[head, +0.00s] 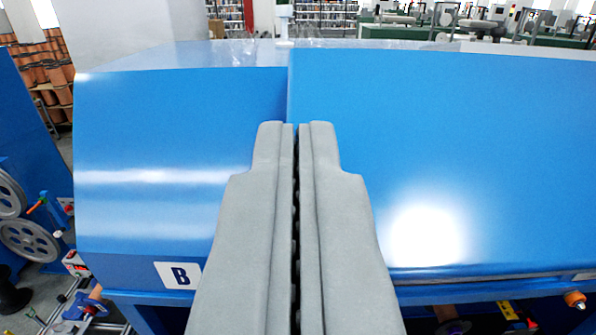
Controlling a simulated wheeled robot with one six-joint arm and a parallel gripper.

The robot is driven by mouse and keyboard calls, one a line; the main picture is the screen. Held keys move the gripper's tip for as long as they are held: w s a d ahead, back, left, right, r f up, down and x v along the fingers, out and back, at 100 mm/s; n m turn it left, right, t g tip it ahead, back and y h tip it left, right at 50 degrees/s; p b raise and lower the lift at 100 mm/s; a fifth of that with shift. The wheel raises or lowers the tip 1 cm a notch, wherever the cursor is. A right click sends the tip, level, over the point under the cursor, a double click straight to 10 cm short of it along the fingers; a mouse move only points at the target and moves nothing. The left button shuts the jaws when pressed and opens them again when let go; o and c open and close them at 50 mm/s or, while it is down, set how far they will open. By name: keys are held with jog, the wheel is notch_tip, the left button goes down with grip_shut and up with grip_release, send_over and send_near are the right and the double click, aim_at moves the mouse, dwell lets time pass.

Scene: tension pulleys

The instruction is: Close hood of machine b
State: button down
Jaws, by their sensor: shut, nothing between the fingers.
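Whether the fingertips touch the surface cannot be told. The fingers hide part of the seam and the lower middle of the machine.
Pulley wheels (28,240) on a blue frame stand at the far left. An orange knob (575,299) sits below the hood at the lower right. Racks of copper-coloured spools (45,75) and other machines stand in the background.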

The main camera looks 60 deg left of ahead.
jog(key=shift+w+a+f, duration=0.1)
jog(key=shift+a+f, duration=0.1)
jog(key=shift+f, duration=0.5)
